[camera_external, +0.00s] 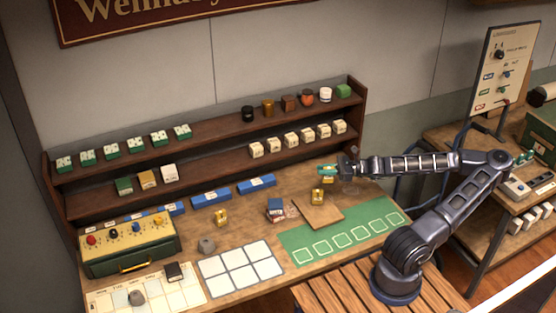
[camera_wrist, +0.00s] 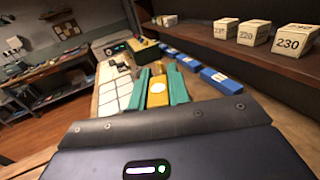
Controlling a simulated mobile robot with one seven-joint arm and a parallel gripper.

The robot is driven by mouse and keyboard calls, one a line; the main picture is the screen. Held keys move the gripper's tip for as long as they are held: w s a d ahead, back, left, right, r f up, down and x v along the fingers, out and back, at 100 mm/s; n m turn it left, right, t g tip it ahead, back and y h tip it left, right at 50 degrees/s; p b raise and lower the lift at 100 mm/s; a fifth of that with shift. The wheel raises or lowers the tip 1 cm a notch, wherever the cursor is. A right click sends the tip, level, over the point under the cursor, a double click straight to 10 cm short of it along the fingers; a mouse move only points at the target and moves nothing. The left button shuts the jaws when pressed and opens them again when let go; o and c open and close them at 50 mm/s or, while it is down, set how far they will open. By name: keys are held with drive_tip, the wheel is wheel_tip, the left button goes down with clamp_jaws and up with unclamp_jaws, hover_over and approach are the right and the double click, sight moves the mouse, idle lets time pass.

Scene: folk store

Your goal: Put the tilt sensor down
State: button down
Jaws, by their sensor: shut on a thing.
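My gripper (camera_external: 328,170) is at the end of the outstretched arm, above the back right part of the workbench and in front of the shelf. Its teal fingers, seen in the wrist view (camera_wrist: 160,88), are shut on a small yellow block with a pale patch (camera_wrist: 157,88), which I take to be the tilt sensor. In the external view a little of the yellow block (camera_external: 327,180) shows below the fingers. The block is held above the bench (camera_external: 360,195); its underside is hidden.
A green mat with several outlined squares (camera_external: 345,232) lies at the bench's front right. Beside it are a brown board (camera_external: 318,212), a yellow block (camera_external: 317,196) and a blue box (camera_external: 275,208). A white grid mat (camera_external: 240,270) is left. Numbered boxes (camera_wrist: 291,40) line the shelf.

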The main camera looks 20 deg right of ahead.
wheel_tip(320, 180, down, 16)
drive_tip(key=shift+r, duration=0.1)
idle(0.5)
drive_tip(key=c, duration=1.3)
unclamp_jaws()
drive_tip(key=shift+v, duration=6)
drive_tip(key=shift+s+a, duration=0.1)
